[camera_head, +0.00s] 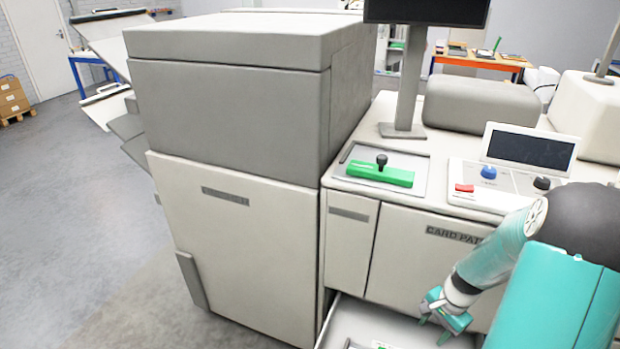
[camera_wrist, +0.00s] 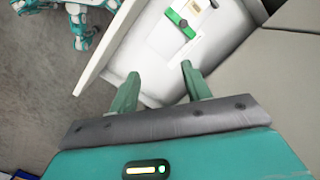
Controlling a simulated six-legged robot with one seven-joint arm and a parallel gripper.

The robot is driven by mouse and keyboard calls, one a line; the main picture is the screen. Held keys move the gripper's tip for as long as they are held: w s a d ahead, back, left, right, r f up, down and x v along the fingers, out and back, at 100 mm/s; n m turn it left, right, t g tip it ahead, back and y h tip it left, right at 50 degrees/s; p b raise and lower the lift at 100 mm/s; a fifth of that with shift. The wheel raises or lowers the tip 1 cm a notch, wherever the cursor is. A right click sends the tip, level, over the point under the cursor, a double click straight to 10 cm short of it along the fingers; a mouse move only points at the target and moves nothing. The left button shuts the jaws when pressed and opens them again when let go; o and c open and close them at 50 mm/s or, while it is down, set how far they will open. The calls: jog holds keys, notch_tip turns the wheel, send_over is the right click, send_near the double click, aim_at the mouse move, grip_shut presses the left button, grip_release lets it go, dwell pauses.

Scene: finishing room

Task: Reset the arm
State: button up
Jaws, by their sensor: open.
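My gripper (camera_head: 441,322) is at the lower right of the head view, in front of the machine's cabinet and above an open white drawer (camera_head: 350,318). In the wrist view my gripper (camera_wrist: 155,80) shows two green fingers spread apart with nothing between them. Beyond the fingers is the same drawer (camera_wrist: 135,58). In it lies a white sheet or card with a green-and-black piece (camera_wrist: 182,22) on it, apart from the fingers. My teal arm reaches in from the right in the head view.
The large grey machine (camera_head: 230,100) fills the middle left. On its counter are a green block with a black knob (camera_head: 380,173), a control panel with a screen (camera_head: 528,150), and a monitor post (camera_head: 405,85). Open floor (camera_head: 80,220) lies at the left.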

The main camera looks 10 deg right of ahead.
jog(key=a+r+n+t+h, duration=0.1)
jog(key=a+r+n, duration=0.4)
jog(key=r, duration=0.5)
jog(key=a+r+n+t+h, duration=0.1)
jog(key=a+r+n, duration=0.1)
jog(key=a+r, duration=0.7)
jog(key=s+a+r+n+t, duration=0.3)
jog(key=s+a+r+n, duration=0.3)
jog(key=s+a+r, duration=0.3)
jog(key=v, duration=0.4)
jog(key=shift+w, duration=0.25)
jog(key=shift+a, duration=0.1)
